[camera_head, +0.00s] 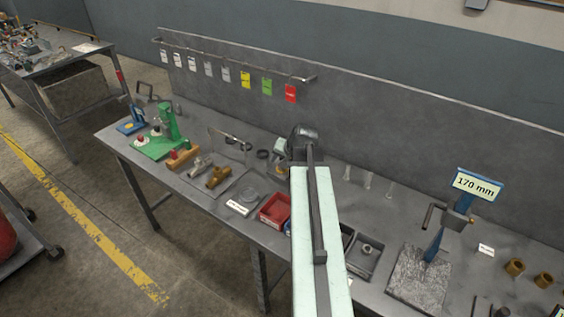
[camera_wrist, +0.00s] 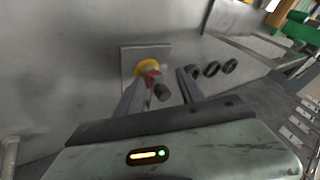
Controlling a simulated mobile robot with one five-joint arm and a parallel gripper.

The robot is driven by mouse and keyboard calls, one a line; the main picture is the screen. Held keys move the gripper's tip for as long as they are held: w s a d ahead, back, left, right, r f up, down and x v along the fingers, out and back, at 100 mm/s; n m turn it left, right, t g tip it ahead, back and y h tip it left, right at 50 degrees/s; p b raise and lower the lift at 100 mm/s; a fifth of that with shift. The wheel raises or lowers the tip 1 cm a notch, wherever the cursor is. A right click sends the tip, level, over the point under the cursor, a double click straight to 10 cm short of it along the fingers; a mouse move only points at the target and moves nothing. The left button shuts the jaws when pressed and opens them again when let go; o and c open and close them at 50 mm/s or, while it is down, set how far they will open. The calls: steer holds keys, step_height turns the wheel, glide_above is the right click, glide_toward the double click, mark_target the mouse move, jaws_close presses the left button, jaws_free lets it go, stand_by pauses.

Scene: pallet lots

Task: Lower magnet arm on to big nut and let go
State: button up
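My gripper (camera_wrist: 162,82) shows in the wrist view with its two fingers apart. A square grey plate (camera_wrist: 131,52) lies beyond the fingertips, with a yellow ring (camera_wrist: 147,66) and a red piece (camera_wrist: 151,79) on or over it. A short dark cylinder (camera_wrist: 162,92) shows between the fingers, clear of the right one. I cannot tell if any of these is the magnet arm. In the head view my gripper (camera_head: 301,146) is over the back of the bench, its fingers hidden. A nut-like ring (camera_head: 367,248) lies in a grey tray (camera_head: 357,265); I cannot tell if it is the big nut.
Dark rings (camera_wrist: 211,69) lie right of the plate in the wrist view. On the bench are a red bin (camera_head: 274,210), brass fittings (camera_head: 217,177), a green fixture (camera_head: 168,122) and a blue stand (camera_head: 436,246) with a 170 mm sign. A panel with coloured tags (camera_head: 245,80) stands behind.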

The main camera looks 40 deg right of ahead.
steer(key=shift+r, duration=0.15)
steer(key=p+v, duration=0.6)
steer(key=v, duration=0.1)
steer(key=shift+s+r, duration=0.2)
steer(key=shift+s, duration=0.1)
steer(key=shift+a, duration=0.1)
